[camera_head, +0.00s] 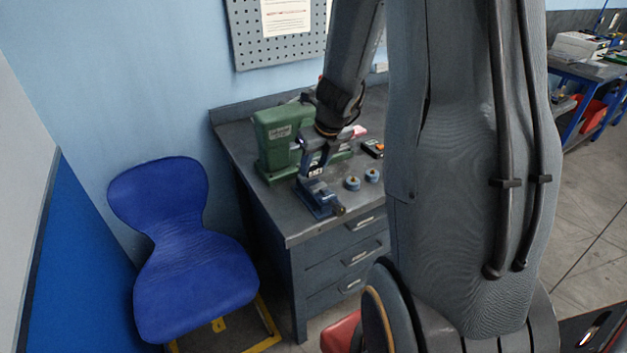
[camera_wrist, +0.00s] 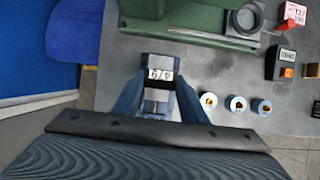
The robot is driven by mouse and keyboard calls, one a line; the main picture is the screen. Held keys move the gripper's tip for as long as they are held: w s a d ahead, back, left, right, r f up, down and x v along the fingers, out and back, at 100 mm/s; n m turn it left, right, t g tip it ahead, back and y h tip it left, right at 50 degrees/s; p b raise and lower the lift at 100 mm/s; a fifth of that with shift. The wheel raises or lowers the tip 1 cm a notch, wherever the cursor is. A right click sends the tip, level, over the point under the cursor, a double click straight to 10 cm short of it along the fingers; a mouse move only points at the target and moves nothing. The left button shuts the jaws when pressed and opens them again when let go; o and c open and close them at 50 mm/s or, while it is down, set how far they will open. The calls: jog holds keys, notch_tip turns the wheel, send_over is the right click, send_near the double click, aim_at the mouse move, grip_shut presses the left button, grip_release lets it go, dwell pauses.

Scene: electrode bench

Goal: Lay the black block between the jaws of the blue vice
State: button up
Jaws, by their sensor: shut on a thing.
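The blue vice (camera_head: 319,198) stands on the bench top near its front edge in the head view. My gripper (camera_head: 316,160) points down right above it. In the wrist view my gripper (camera_wrist: 159,92) is shut on the black block (camera_wrist: 158,62), which carries a white label with dark marks. The block also shows in the head view (camera_head: 315,171), small, just over the vice. I cannot tell whether it touches the jaws. In the wrist view the block and fingers hide most of the vice.
A green machine (camera_head: 277,136) stands behind the vice, close to my gripper. Several small blue round pieces (camera_wrist: 236,103) lie right of the vice, with a dark meter (camera_wrist: 284,62) beyond them. A blue chair (camera_head: 190,250) stands left of the bench (camera_head: 270,205).

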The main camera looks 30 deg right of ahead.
aim_at(315, 173)
jog(key=shift+f+b, duration=1.35)
jog(key=shift+f, duration=0.55)
jog(key=shift+f, duration=0.15)
jog(key=o, duration=1.4)
jog(key=shift+c, duration=0.2)
